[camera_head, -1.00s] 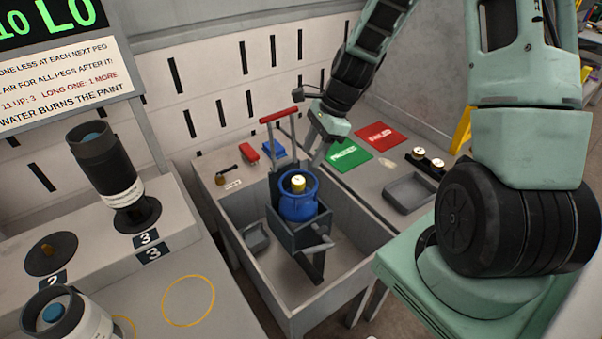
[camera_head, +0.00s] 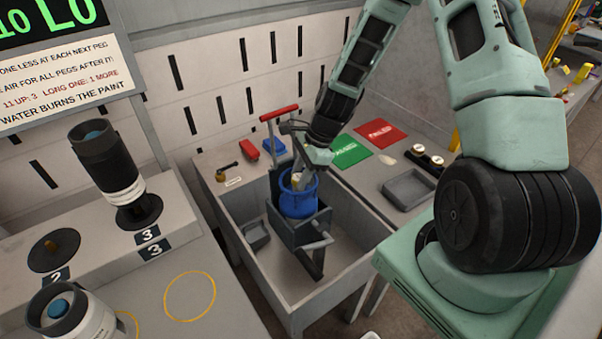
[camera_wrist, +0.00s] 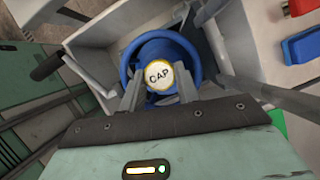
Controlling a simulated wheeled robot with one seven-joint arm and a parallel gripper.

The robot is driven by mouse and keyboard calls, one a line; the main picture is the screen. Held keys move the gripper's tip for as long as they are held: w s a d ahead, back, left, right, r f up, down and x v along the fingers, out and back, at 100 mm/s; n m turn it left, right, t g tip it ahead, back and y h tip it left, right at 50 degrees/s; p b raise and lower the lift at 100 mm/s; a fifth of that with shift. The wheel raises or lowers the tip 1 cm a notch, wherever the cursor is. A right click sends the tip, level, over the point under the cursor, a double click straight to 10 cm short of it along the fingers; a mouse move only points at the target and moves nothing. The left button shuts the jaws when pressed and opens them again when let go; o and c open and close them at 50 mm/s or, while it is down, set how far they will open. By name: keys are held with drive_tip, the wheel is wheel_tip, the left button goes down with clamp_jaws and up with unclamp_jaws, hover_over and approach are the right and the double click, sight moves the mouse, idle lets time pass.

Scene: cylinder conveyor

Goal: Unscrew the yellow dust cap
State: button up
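The yellow dust cap (camera_wrist: 160,76) shows in the wrist view as a round white top marked "CAP" with a yellow rim. It sits inside the collar of a blue cylinder (camera_head: 298,205), which stands upright in a dark holder (camera_head: 292,232) in the sunken bay of the bench. My gripper (camera_wrist: 159,84) is open above the cylinder, with one finger on each side of the cap. I cannot tell whether the fingertips touch it. In the head view my gripper (camera_head: 304,177) partly hides the cap.
A cart-like red handle (camera_head: 279,113) rises behind the holder. A red block (camera_head: 249,150) and a blue block (camera_head: 274,147) lie behind left. Green (camera_head: 350,150) and red (camera_head: 381,134) mats and a grey tray (camera_head: 408,189) lie to the right. Bay walls surround the cylinder.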

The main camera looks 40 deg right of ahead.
drive_tip(key=shift+c, duration=0.9)
drive_tip(key=o, duration=0.7)
drive_tip(key=shift+a, duration=0.1)
drive_tip(key=shift+w+a, duration=0.1)
drive_tip(key=shift+a, duration=0.15)
